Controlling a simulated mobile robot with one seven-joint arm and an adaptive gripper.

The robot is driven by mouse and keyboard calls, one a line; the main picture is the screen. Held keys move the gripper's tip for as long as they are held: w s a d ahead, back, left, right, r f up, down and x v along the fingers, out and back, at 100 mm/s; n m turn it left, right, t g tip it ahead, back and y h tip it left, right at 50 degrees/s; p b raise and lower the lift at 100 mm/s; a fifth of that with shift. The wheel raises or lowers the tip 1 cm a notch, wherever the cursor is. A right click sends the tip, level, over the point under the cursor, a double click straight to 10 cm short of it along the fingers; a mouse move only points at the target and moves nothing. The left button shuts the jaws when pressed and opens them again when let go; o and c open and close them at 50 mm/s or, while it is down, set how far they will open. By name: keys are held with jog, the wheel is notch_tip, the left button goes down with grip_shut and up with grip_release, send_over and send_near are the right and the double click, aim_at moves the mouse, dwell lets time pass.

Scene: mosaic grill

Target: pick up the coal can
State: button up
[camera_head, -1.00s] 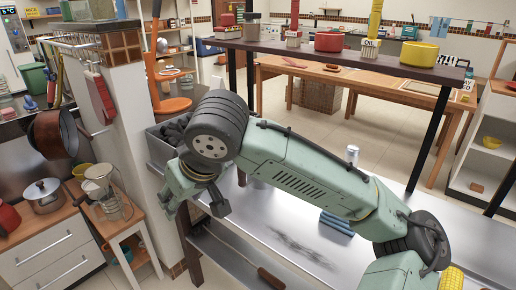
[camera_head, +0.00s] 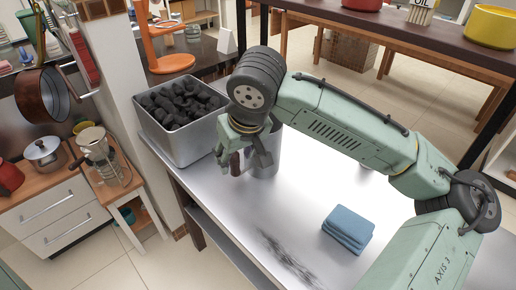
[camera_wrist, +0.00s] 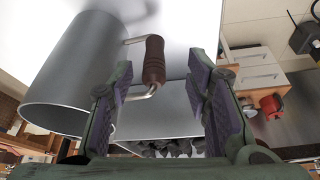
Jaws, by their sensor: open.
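The coal can, a plain grey metal cylinder (camera_head: 271,150), stands on the metal counter, partly hidden behind my gripper (camera_head: 243,162). In the wrist view the can (camera_wrist: 70,75) fills the left side. Its brown wooden handle (camera_wrist: 153,60) on a bent metal wire also shows in the head view (camera_head: 235,164). My gripper (camera_wrist: 161,62) is open, with one finger on each side of the handle. The fingers do not appear closed on the handle. I cannot tell whether either finger touches it. The inside of the can is hidden.
A square metal bin (camera_head: 184,150) full of black coal (camera_head: 180,103) stands close left of the can. A stack of blue cloths (camera_head: 348,229) lies on the counter (camera_head: 310,190) to the right, near a dark smudge. A dark shelf (camera_head: 390,24) runs behind.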

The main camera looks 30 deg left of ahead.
aim_at(235, 164)
jog(key=shift+w+p+x, duration=0.2)
jog(key=shift+p+x, duration=0.2)
jog(key=shift+x, duration=1.15)
jog(key=shift+w+p+x, duration=0.15)
jog(key=shift+p+x, duration=0.2)
jog(key=shift+x, duration=1.2)
jog(key=shift+r, duration=0.1)
jog(key=shift+c, duration=0.4)
grip_shut()
